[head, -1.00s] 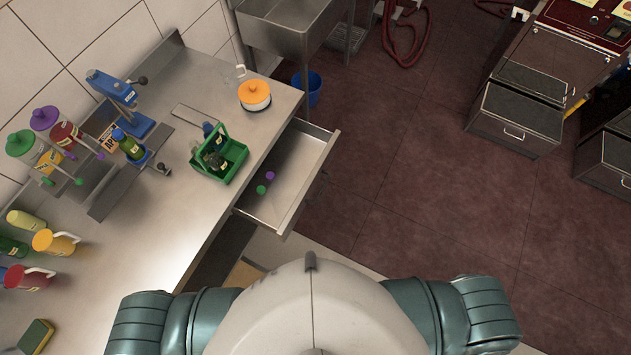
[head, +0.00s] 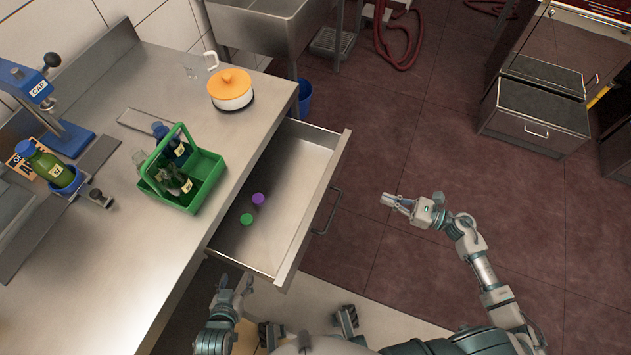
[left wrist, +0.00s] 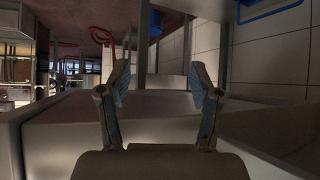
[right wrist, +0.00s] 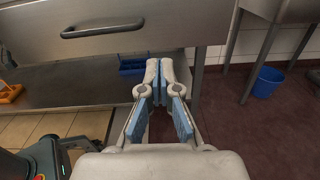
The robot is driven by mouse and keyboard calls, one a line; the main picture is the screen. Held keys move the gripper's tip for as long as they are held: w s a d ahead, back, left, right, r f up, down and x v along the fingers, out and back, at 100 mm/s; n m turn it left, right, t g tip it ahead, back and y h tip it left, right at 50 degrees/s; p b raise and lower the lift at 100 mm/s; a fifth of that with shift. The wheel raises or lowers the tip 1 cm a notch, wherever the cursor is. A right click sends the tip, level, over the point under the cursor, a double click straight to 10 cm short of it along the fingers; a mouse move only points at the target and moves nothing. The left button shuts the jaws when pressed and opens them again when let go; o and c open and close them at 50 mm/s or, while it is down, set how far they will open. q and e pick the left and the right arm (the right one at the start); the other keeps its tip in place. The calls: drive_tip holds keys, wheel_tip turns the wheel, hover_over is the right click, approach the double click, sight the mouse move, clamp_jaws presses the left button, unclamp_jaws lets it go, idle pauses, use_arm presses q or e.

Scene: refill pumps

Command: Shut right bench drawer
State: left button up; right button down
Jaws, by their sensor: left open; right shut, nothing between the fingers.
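The right bench drawer (head: 285,195) is pulled out from the metal bench. A purple cap (head: 258,199) and a green cap (head: 246,219) lie inside it. Its dark handle (head: 328,212) is on the front panel, and shows in the right wrist view (right wrist: 102,29). My right gripper (head: 386,199) is shut and empty, out over the floor to the right of the drawer front, apart from it. In the right wrist view its fingers (right wrist: 160,85) are together below the handle's height. My left gripper (head: 235,287) is open at the drawer's near side; its fingers (left wrist: 160,85) are spread with nothing between.
On the bench stand a green bottle carrier (head: 207,178), a white pot with an orange lid (head: 231,91) and a blue capping press (head: 55,125). A blue bucket (head: 304,97) is on the floor behind the drawer.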

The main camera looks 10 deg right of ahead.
approach(334, 181)
drive_tip(key=shift+n, duration=0.4)
drive_tip(key=x, duration=0.7)
drive_tip(key=shift+a+r, duration=0.2)
drive_tip(key=shift+r, duration=0.1)
